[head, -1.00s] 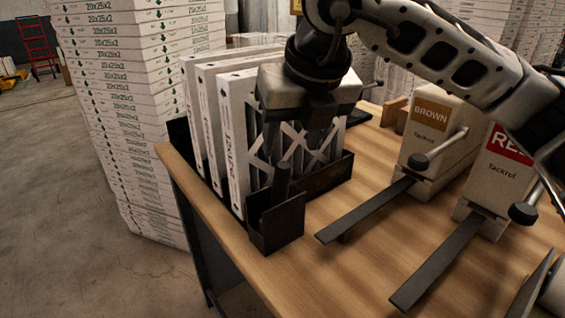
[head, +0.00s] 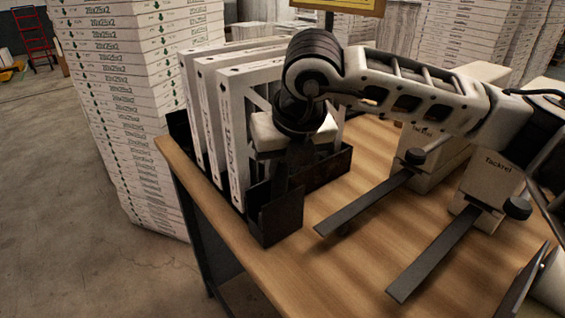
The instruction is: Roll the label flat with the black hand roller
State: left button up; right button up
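My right gripper (head: 290,178) points down at the small black holder (head: 276,218) at the front corner of the table. Its dark fingers reach to the holder's top and blend with it, so whether they are open or shut is unclear. An upright dark handle stood in this holder earlier, perhaps that of the black hand roller; now the gripper covers that spot. No label to be rolled can be made out. Several white boxed filters (head: 232,140) stand on edge in a black rack (head: 330,170) just behind the gripper.
Two Tackrel dispensers, one farther left (head: 425,155) and one nearer right (head: 490,185), have long dark bars reaching across the wooden table (head: 345,265). The near table middle is clear. A tall stack of boxes (head: 125,110) stands on the floor left of the table.

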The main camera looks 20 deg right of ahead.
grip_shut()
jog(key=shift+c, duration=0.3)
grip_release()
jog(key=shift+c, duration=0.7)
jog(key=shift+r, duration=0.1)
jog(key=shift+s+r, duration=0.1)
jog(key=shift+r, duration=0.2)
jog(key=shift+r+p, duration=2.15)
jog(key=shift+r, duration=4.35)
